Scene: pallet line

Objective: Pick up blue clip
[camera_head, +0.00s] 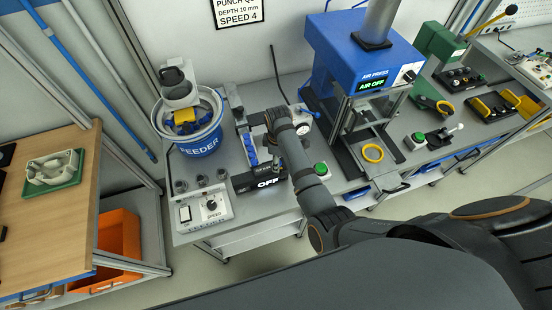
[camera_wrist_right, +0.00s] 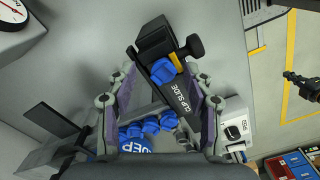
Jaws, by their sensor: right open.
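A blue clip (camera_wrist_right: 163,71) sits near the top end of the dark track marked CLIP SLIDE (camera_wrist_right: 176,92) in the right wrist view. My right gripper (camera_wrist_right: 162,80) is open, with one finger on each side of the slide and the clip between the fingertips. I cannot tell whether the fingers touch it. In the head view, my right gripper (camera_head: 268,141) is over the bench beside a row of blue clips (camera_head: 250,148), partly hidden by its own arm. My left gripper is in neither view.
A blue feeder bowl (camera_head: 200,140) stands left of the slide, and the blue air press (camera_head: 362,50) stands to the right. A black box reading OFF (camera_head: 268,183) and a green button (camera_head: 320,169) sit near the front edge. A yellow ring (camera_head: 373,153) lies by the press.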

